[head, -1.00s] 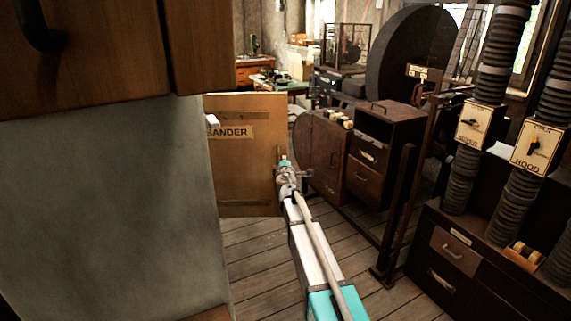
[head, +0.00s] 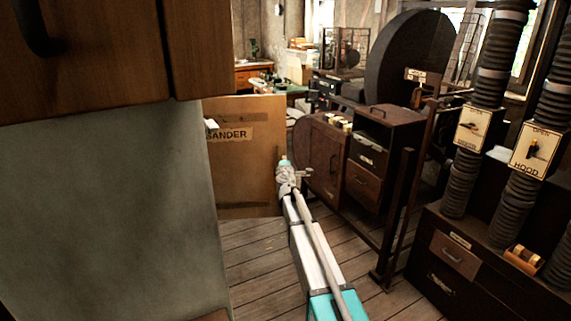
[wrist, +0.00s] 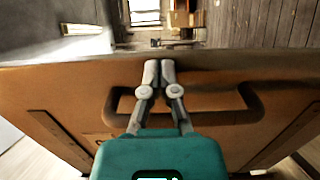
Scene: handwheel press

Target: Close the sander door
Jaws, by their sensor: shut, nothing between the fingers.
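The sander door (head: 250,175) is a brown wooden panel with a "SANDER" label, standing swung open past the grey cabinet side. A small light-coloured part (head: 211,125) shows at its left edge. My gripper (head: 285,163) is at the door's right edge in the head view. In the wrist view the door (wrist: 60,95) fills the middle, with a brown bar handle (wrist: 225,108) on its face. My gripper (wrist: 158,68) is shut and empty, its fingertips at the door's far edge and its fingers in front of the handle. Whether it touches the door is unclear.
A grey cabinet side (head: 105,210) and wooden cupboard (head: 80,50) fill the left. A dark drawer unit (head: 385,150) and large disc (head: 410,55) stand beyond the door. Ribbed hoses (head: 488,80) rise at the right. Bare plank floor (head: 262,260) lies below the door.

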